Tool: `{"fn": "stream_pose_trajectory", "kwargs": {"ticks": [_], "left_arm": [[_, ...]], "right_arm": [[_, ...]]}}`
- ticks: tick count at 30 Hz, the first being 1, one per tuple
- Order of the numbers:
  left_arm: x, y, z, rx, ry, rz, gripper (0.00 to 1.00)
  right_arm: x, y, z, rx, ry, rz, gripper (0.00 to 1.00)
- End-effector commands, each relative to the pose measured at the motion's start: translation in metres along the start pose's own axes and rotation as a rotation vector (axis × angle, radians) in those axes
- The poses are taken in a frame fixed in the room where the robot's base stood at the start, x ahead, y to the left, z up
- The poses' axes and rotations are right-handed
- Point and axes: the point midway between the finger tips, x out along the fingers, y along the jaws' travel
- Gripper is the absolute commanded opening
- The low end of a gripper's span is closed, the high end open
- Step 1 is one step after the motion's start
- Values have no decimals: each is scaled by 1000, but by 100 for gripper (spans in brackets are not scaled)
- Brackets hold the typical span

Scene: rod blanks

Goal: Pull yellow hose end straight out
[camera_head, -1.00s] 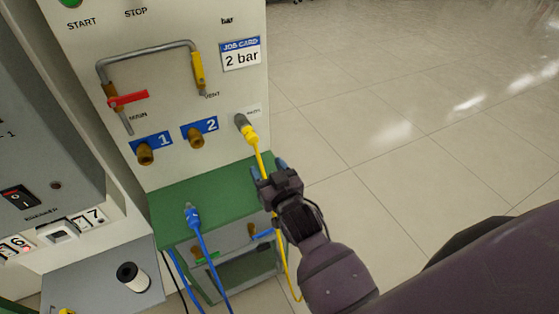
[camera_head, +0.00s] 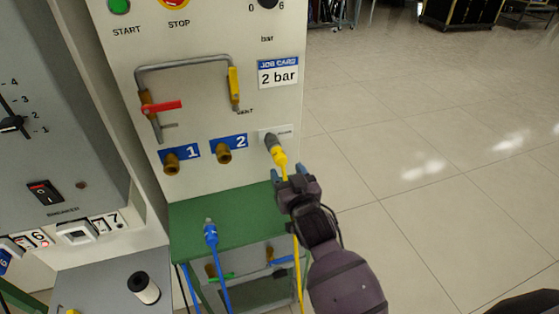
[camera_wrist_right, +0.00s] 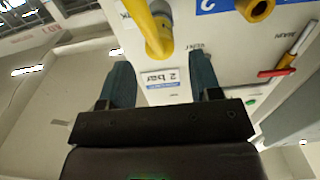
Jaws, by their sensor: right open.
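The yellow hose end (camera_head: 279,157) sits in a grey fitting (camera_head: 271,141) on the pale panel, to the right of port 2. Its yellow hose (camera_head: 299,268) hangs down past the green shelf. My right gripper (camera_head: 291,172) is open and empty, just below the hose end. In the right wrist view, the yellow hose end (camera_wrist_right: 158,38) and the grey fitting (camera_wrist_right: 160,8) show beyond the two spread fingers (camera_wrist_right: 160,82). The hose end does not look gripped. Part of the hose is hidden behind my right gripper and wrist. My left gripper is not in view.
Brass ports 1 (camera_head: 171,163) and 2 (camera_head: 224,153) are left of the hose end. A red-handled valve (camera_head: 162,106) and a yellow-handled valve (camera_head: 234,86) sit above. A blue hose end (camera_head: 210,232) stands on the green shelf (camera_head: 240,216).

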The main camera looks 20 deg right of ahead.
Motion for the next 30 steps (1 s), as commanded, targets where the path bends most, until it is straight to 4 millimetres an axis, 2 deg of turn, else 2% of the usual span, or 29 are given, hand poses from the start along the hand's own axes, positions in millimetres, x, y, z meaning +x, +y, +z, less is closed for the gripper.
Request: {"fn": "stream_pose_trajectory", "kwargs": {"ticks": [4, 15, 21, 30], "left_arm": [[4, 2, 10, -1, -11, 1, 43], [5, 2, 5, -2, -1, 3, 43], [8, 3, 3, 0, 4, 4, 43], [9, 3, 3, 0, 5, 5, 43]], "right_arm": [[15, 0, 2, -1, -1, 0, 58], [49, 0, 0, -1, 0, 1, 58], [59, 0, 0, -1, 0, 0, 58], [62, 0, 0, -1, 0, 1, 58]]}}
